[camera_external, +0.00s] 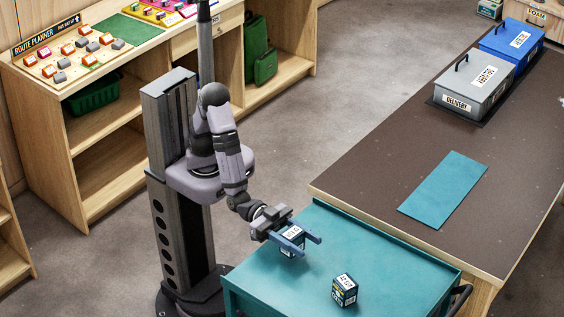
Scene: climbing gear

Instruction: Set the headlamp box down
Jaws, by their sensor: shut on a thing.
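My gripper (299,241) is at the upper left part of a teal-topped cart (365,262). It is shut on a small dark blue box with a white label (291,250), held between its two blue fingers. The fingers hide part of this box. I cannot tell whether its underside touches the cart top. A second small dark box with a white label (344,289) stands on the cart, to the lower right of my gripper. The print on both labels is too small to read, so I cannot tell which is the headlamp box.
A brown-topped table (390,160) adjoins the cart and bears a teal mat (443,190), a grey box marked delivery (473,85) and a blue lidded box (512,43). Wooden shelving (120,125) stands behind my arm. The cart top's right part is clear.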

